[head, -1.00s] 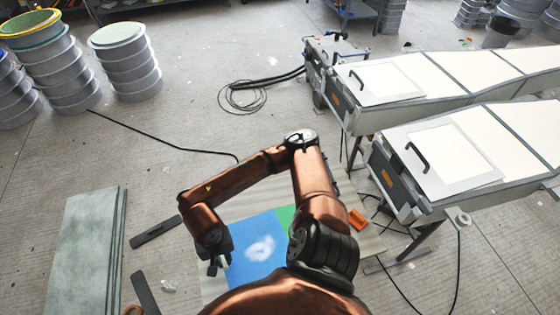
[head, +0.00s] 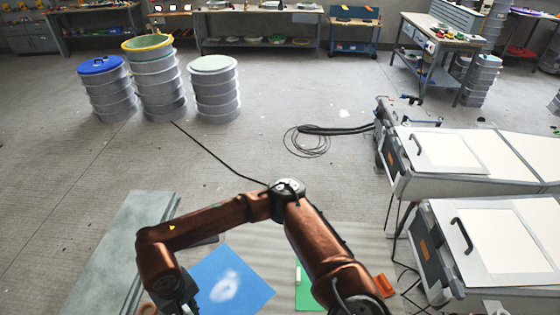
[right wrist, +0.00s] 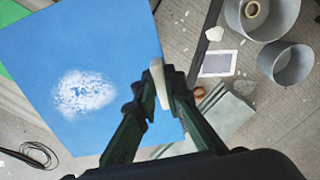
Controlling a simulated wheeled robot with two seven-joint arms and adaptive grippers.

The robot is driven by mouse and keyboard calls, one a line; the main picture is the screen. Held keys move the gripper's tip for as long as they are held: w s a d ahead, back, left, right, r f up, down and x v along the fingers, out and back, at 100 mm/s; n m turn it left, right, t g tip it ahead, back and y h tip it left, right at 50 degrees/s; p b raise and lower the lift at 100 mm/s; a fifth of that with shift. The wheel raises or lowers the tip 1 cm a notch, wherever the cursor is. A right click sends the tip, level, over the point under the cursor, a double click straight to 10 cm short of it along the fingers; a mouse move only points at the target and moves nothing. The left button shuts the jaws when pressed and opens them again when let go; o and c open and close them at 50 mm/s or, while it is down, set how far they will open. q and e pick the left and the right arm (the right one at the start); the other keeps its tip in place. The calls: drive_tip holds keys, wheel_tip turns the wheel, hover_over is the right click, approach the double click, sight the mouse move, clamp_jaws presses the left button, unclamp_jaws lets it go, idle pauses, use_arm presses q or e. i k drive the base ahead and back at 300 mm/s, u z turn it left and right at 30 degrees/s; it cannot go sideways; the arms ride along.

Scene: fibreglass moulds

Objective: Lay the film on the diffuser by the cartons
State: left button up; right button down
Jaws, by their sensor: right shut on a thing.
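A flat blue sheet (head: 232,280) with a white cloudy patch, which I take for the film, is low in the head view. It also fills much of the right wrist view (right wrist: 100,45). My right gripper (right wrist: 160,84) is shut on a pale tab at the sheet's edge; in the head view its tips are cut off by the lower edge. Two long grey machines at the right carry pale square panels, a far one (head: 450,152) and a near one (head: 500,245); I cannot tell whether either is the diffuser. I make out no cartons. My left gripper is not in view.
A green sheet (head: 308,297) with a white tab lies near an orange piece (head: 386,287). A grey-green slab (head: 120,250) lies at left. Stacked drums (head: 158,85) stand on the floor behind. Hoses (head: 310,140) and a black cable cross the otherwise open floor.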

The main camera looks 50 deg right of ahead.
sight(502, 238)
drive_tip(key=k, duration=1.3)
drive_tip(key=u, duration=1.1)
drive_tip(key=k, duration=2.4)
drive_tip(key=z, duration=1.4)
